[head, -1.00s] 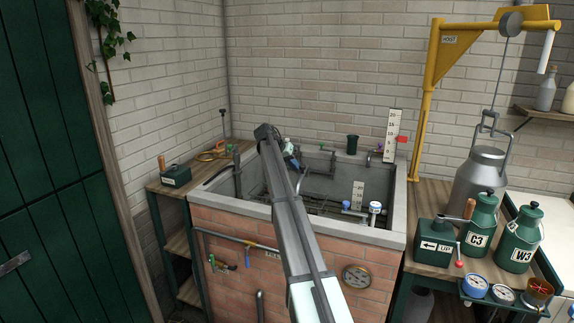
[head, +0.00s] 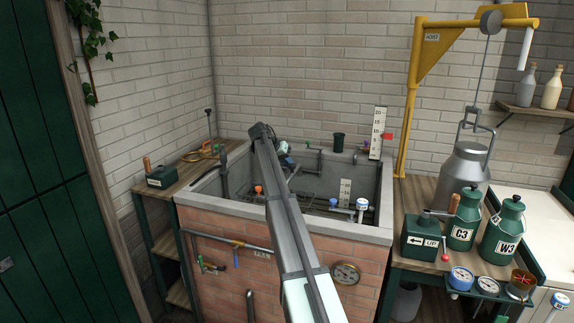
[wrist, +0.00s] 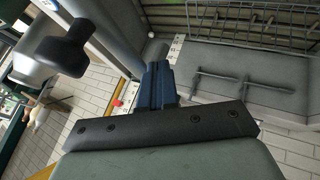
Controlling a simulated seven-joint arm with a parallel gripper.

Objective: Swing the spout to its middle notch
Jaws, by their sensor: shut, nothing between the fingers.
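My gripper (head: 286,160) reaches over the stone trough (head: 215,203), partly hidden behind my own arm in the head view. In the wrist view its blue fingers (wrist: 158,75) are together with nothing between them. I cannot tell for sure which part is the spout. A thin grey bent pipe (head: 312,149) sits at the trough's back rim, and a dark upright piece (head: 224,178) stands at its left side. In the wrist view a dark knobbed piece (wrist: 62,50) and a thick grey bar (wrist: 98,42) lie left of the fingers. No notches can be made out.
A black cup (head: 338,142) and a numbered scale (head: 378,132) stand at the back rim. Blue-topped fittings (head: 362,205) are at the front right. A wire rack (wrist: 240,15) lies in the trough.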

